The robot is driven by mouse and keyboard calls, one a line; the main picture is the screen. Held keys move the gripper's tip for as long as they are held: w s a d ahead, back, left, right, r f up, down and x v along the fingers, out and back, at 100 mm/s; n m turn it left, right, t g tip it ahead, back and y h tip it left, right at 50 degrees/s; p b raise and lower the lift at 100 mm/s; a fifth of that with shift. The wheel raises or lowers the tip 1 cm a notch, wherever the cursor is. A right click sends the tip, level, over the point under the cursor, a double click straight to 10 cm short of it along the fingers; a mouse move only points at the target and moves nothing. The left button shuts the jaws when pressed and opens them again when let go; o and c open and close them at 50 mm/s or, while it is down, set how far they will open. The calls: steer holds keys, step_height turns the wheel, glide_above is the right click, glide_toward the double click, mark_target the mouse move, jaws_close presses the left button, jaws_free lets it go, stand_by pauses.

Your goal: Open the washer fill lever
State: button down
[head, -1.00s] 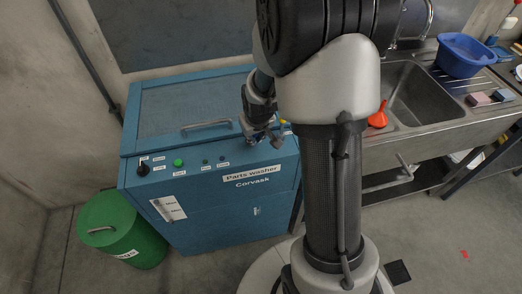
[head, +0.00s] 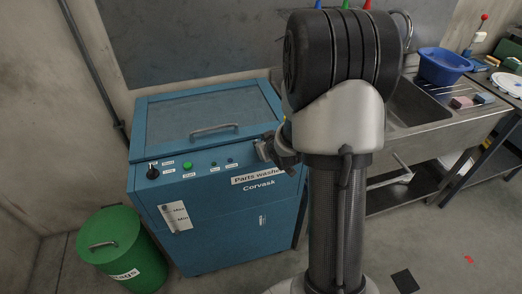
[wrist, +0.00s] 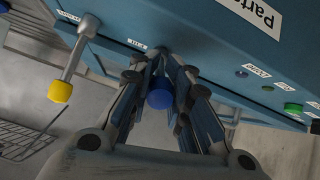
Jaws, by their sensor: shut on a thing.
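The parts washer (head: 225,225) is a blue cabinet with a lid, left of my arm in the head view. In the wrist view, a lever with a blue tip (wrist: 160,94) sticks out from the washer's side. My gripper (wrist: 160,85) is shut on this blue-tipped lever, with a finger on each side of it. A second lever with a yellow tip (wrist: 60,91) stands apart to the left. The small labels by the levers are too small to read surely.
A green lidded bin (head: 120,250) stands left of the washer. The steel sink (head: 418,105) with a blue basin (head: 443,66) is to the right. A wire basket (wrist: 25,140) shows at the left of the wrist view.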

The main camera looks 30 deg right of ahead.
stand_by(0.3)
steer(key=c, duration=1.4)
jaws_free()
steer(key=v, duration=1.2)
steer(key=shift+s+f, duration=0.1)
steer(key=shift+s, duration=0.05)
